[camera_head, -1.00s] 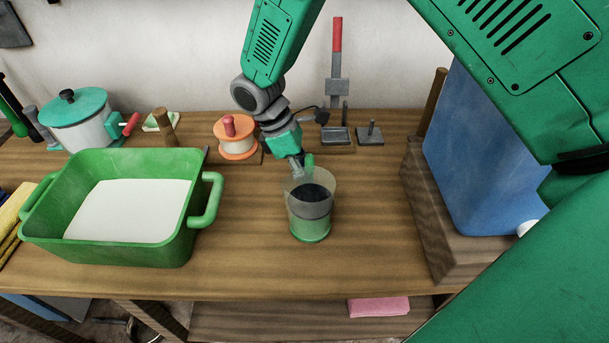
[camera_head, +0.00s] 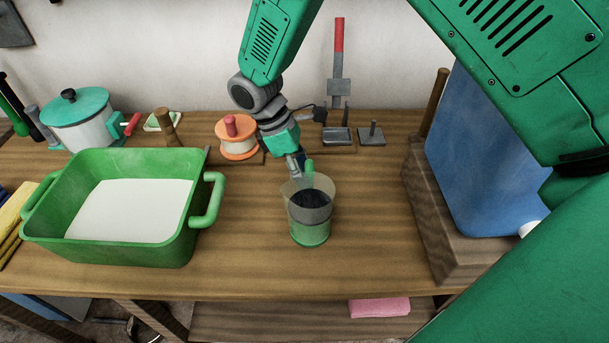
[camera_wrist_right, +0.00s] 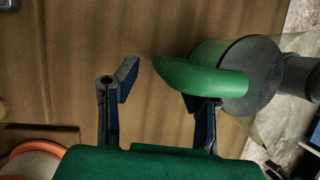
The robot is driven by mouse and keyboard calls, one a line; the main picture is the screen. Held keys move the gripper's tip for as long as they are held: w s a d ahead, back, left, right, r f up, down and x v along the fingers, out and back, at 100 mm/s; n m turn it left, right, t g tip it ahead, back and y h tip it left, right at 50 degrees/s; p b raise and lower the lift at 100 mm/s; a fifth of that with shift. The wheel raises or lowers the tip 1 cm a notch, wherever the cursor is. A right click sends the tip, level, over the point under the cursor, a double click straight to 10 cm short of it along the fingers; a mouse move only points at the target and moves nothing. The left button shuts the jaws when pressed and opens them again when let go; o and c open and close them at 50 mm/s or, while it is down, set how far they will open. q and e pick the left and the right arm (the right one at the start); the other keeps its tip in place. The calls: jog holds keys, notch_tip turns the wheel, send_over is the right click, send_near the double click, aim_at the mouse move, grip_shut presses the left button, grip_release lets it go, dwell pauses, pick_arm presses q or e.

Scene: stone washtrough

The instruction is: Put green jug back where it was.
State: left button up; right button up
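The green jug (camera_head: 309,231) has clear walls, a green lower part and dark contents. It stands upright on the wooden bench, right of the green basin. Its green handle (camera_wrist_right: 205,75) is on the far side. My right gripper (camera_head: 299,163) is at the handle, just behind the jug's rim. In the right wrist view the gripper (camera_wrist_right: 166,98) has its two fingers spread apart. The handle's bend reaches into the gap and overlaps the right finger; the left finger is clear of it. Whether the right finger touches the handle is unclear. My left gripper is not in view.
The green basin (camera_head: 207,205) with a white inside stands at left. Behind are a teal-lidded pot (camera_head: 82,128), an orange-rimmed spool (camera_head: 238,147) and a red-handled upright tool (camera_head: 338,60). A blue container (camera_head: 470,165) stands at right. The bench front is clear around the jug.

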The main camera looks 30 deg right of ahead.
jog(key=v, duration=1)
jog(key=shift+r, duration=0.35)
jog(key=shift+w+a, duration=0.15)
